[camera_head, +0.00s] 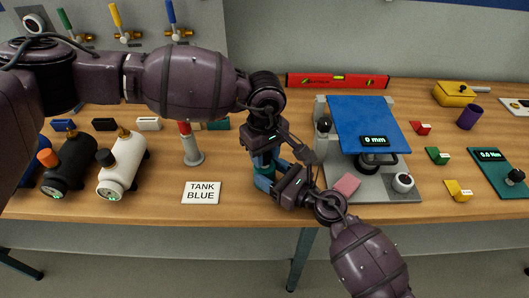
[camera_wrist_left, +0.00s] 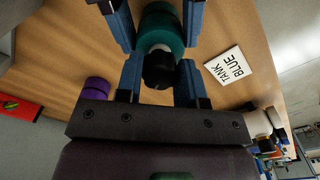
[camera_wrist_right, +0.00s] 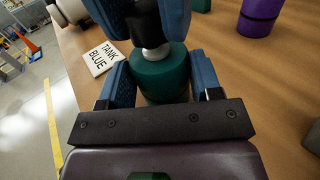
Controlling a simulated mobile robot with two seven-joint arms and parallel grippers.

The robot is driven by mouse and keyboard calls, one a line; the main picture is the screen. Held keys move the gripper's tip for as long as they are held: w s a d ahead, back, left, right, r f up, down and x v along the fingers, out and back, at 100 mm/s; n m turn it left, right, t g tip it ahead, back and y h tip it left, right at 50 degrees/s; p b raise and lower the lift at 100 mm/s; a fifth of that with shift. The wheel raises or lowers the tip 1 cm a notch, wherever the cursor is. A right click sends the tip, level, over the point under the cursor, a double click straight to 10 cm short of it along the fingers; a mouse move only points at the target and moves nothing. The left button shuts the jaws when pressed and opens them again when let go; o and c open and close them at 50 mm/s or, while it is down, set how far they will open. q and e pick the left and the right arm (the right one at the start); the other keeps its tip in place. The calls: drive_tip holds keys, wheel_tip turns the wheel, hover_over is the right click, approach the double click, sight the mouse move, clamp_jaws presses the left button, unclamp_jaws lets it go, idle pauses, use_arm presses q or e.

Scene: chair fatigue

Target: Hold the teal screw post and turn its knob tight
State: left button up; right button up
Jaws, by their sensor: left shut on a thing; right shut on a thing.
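The teal screw post shows in the right wrist view (camera_wrist_right: 162,78) as a teal cylinder with a white neck and a black knob (camera_wrist_right: 147,20) on top. In the left wrist view the black knob (camera_wrist_left: 158,70) sits between my left gripper's blue fingers, with the teal body (camera_wrist_left: 162,25) beyond. My left gripper (camera_head: 262,160) comes from above and is shut on the knob. My right gripper (camera_head: 268,182) comes from the front right, lower down, and is shut on the teal body. In the head view the grippers hide most of the post.
A "TANK BLUE" card (camera_head: 202,193) lies left of the post. A white-grey stand with a red top (camera_head: 190,145) is behind it. A press with a blue plate (camera_head: 365,125) stands to the right, with a pink block (camera_head: 347,185) near my right gripper. The table's front edge is close.

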sight(265, 154)
use_arm(q)
drive_tip(key=shift+m, duration=2.3)
drive_tip(key=o, duration=0.9)
wheel_tip(265, 154, up, 12)
drive_tip(key=shift+r, duration=0.1)
